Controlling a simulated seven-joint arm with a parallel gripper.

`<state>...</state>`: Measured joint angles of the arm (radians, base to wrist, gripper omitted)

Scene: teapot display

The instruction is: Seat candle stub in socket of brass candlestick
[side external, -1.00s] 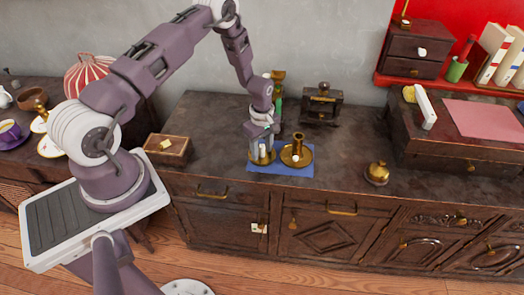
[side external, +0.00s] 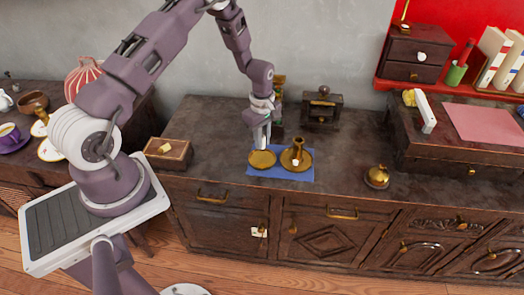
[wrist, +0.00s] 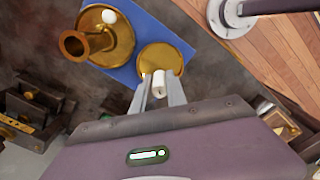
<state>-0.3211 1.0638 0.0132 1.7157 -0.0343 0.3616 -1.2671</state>
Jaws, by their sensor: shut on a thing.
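A white candle stub (wrist: 159,84) is between the fingers of my gripper (wrist: 160,93) in the wrist view. My gripper is shut on it, above the near edge of a shallow brass dish (wrist: 168,57). In the side view my gripper (side external: 262,143) hangs just above that brass dish (side external: 262,160), which looks empty. The brass candlestick (side external: 298,150) stands upright to the right of the dish. In the wrist view the candlestick (wrist: 103,42) shows its hollow socket, open and empty-looking. A small white piece (wrist: 109,16) lies on its pan.
Dish and candlestick stand on a blue cloth (wrist: 125,72). A dark box-like object (side external: 322,107) and a green and brass item (side external: 278,110) stand behind. A brass bell (side external: 377,175) is at right, a small wooden box (side external: 167,152) at left. The counter between is clear.

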